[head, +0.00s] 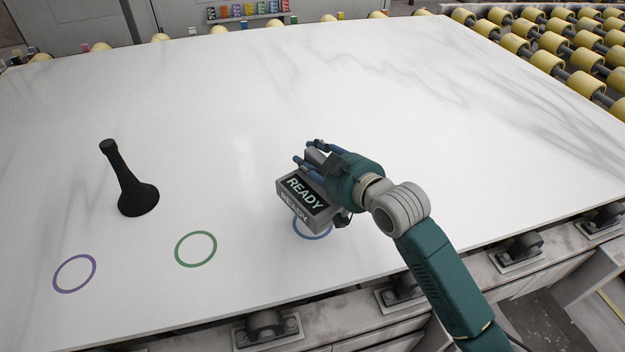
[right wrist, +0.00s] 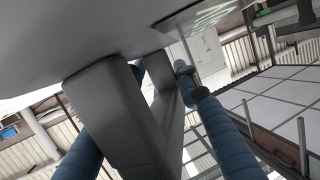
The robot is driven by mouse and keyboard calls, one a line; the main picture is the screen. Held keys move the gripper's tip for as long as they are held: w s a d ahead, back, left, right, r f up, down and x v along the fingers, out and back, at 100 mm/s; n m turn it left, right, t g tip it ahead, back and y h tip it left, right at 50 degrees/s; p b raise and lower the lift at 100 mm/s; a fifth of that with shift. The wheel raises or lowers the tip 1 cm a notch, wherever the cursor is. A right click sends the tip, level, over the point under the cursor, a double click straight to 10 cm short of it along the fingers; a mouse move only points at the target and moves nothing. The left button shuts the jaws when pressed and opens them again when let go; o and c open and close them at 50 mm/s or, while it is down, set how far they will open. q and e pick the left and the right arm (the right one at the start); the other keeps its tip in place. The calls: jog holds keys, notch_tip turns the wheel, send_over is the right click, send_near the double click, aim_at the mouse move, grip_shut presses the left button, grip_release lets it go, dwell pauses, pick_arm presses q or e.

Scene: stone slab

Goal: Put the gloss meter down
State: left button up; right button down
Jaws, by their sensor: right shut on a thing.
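The gloss meter (head: 309,195) is a grey box with a dark panel reading READY. My right gripper (head: 311,154) is shut on it from behind and to the right. The meter is over or at the blue ring (head: 313,236) on the slab (head: 400,110), hiding much of that ring. I cannot tell whether its underside touches the slab. In the right wrist view, a grey part of the meter (right wrist: 120,115) lies between my blue fingers. My left gripper is not in view.
A green ring (head: 196,248) and a purple ring (head: 75,273) are marked near the front edge, both empty. Yellow rollers (head: 545,62) lie beyond the slab. The slab's middle and right are clear.

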aim_at(307, 199)
jog(key=shift+f, duration=3.3)
jog(key=shift+f, duration=0.1)
jog(key=c, duration=1.2)
grip_release()
jog(key=shift+f, duration=0.1)
jog(key=v, duration=1.2)
